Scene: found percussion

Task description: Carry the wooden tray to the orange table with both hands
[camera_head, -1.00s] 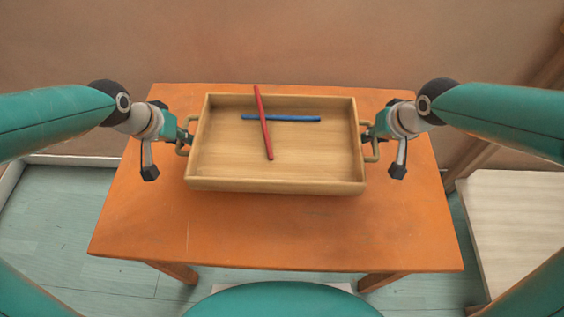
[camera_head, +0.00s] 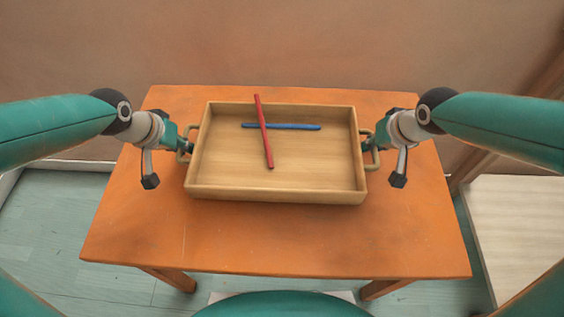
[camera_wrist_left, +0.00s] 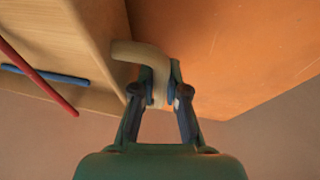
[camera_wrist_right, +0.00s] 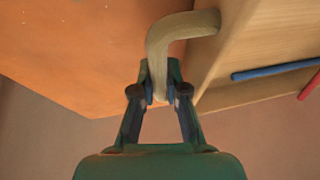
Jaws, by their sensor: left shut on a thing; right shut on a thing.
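The wooden tray (camera_head: 230,188) is level over the middle of the orange table (camera_head: 280,245) in the head view; I cannot tell whether it touches the top. A red stick (camera_head: 267,150) lies across a blue stick (camera_head: 300,127) inside it. My left gripper (camera_head: 186,146) is shut on the tray's left handle, which shows in the left wrist view (camera_wrist_left: 145,55). My right gripper (camera_head: 369,143) is shut on the right handle, which shows in the right wrist view (camera_wrist_right: 165,40). The fingertips are partly hidden in the head view.
A pale wooden surface (camera_head: 515,230) stands at the right, beside the orange table. A brown wall (camera_head: 280,40) rises close behind the table. The table's front part is bare. Teal floor (camera_head: 60,220) shows at the left.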

